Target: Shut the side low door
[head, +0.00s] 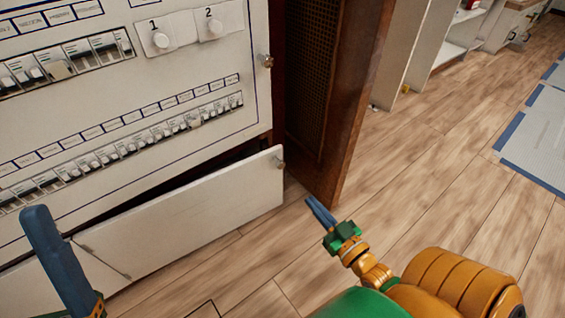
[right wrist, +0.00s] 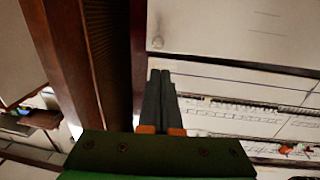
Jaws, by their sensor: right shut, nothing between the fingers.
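The side low door (head: 200,212) is a white panel at the foot of the breaker cabinet in the head view. It stands ajar, with a dark gap behind its top edge and a small knob (head: 280,163) at its right end. In the right wrist view the low door (right wrist: 235,25) shows at the upper right with its knob (right wrist: 158,42). My right gripper (head: 314,203) is shut and empty, to the right of and below the door's knob end, apart from it in the picture. My left gripper (head: 52,255) shows at the lower left as a blue finger; its opening is unclear.
A brown wooden panel with a mesh face (head: 345,110) stands just right of the cabinet, close beyond my right gripper. The cabinet front (head: 200,75) carries breaker rows and two numbered knobs. Wooden floor (head: 430,190) lies open to the right.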

